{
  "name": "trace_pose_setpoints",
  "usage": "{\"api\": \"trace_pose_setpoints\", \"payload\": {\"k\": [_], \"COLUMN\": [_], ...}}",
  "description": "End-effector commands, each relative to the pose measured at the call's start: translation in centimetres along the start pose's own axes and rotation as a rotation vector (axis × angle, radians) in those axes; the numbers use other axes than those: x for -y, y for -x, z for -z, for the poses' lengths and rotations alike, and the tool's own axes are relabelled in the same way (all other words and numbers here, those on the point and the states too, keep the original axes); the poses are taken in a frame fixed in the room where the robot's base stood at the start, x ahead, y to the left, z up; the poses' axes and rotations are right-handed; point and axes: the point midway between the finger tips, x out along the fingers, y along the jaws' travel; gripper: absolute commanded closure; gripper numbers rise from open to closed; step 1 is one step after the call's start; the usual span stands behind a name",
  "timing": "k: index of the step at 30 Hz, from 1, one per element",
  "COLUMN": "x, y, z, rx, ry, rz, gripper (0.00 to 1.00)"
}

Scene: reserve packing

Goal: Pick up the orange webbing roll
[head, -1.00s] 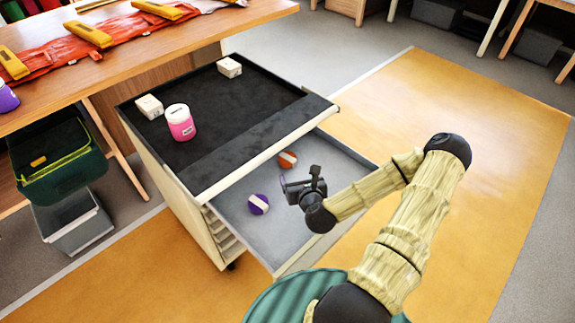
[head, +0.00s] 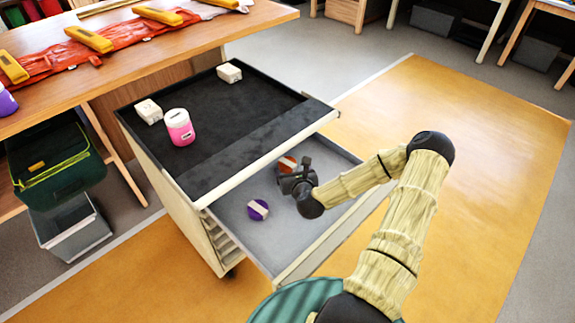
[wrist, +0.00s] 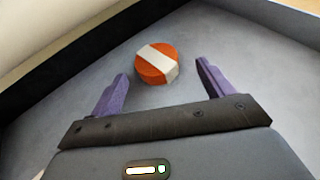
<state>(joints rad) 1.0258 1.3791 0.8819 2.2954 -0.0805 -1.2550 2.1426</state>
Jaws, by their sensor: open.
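The orange webbing roll (head: 287,164) with a white band lies on the grey floor of the open drawer (head: 233,228), near its back. In the head view my gripper partly covers it. In the wrist view the orange roll (wrist: 156,64) sits ahead of and roughly between the two purple fingertips. My gripper (wrist: 162,72) is open and empty, with the roll just beyond its tips and apart from them. In the head view my gripper (head: 287,181) is over the drawer.
A purple roll (head: 258,210) with a white band lies in the drawer to the left. The black cart top (head: 215,115) overhangs the drawer's back and holds a pink jar (head: 179,127) and two small white boxes (head: 149,111), (head: 229,72). Drawer walls surround the rolls.

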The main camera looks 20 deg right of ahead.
Motion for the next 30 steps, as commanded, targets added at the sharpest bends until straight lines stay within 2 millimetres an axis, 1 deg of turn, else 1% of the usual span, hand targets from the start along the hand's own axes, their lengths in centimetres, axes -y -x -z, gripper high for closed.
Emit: {"api": "trace_pose_setpoints", "payload": {"k": [2,7,9,12,15,29,30], "x": [-0.1,-0.5,-0.5,-0.4,-0.5,-0.4,-0.4], "y": [-0.6,-2.8,-3.8,-4.8,-5.1,-5.0,-5.0], "z": [-0.2,-0.9,-0.8,-0.8,-0.7,-0.8,-0.8], "rx": [0.001,0.003,0.002,0.001,0.000,0.000,0.000], "ry": [0.002,0.003,0.002,0.002,0.001,0.001,0.001], "rz": [-0.001,0.000,0.000,0.001,-0.001,0.000,0.000], "gripper": [0.20,0.20,0.20,0.20,0.20,0.20,0.22]}}
